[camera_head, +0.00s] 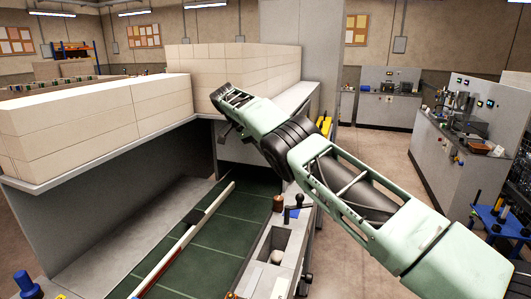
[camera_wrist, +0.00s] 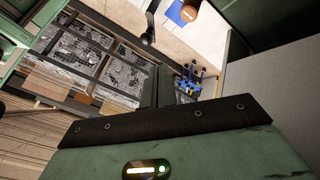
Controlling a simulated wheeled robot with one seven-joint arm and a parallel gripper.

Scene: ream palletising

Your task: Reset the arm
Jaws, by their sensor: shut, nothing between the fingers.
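My arm reaches in from the lower right in the head view, with green links and dark joints. My gripper (camera_head: 226,128) is at its far end, in front of the stacked pale reams (camera_head: 230,75). The fingertips are small and dark there and partly hidden by the wrist. In the wrist view the green and black gripper body (camera_wrist: 165,125) fills the lower part, and the narrow dark fingers (camera_wrist: 157,88) stand close together with nothing seen between them. Another long stack of pale reams (camera_head: 95,115) lies on the grey shelf at left.
A green bed (camera_head: 225,240) with a pale rail runs below the arm. A grey console (camera_head: 275,250) with knobs and a lever stands beside it. Grey machine cabinets (camera_head: 465,150) stand at right, with bare floor between. A blue stand (camera_head: 500,225) is at the right edge.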

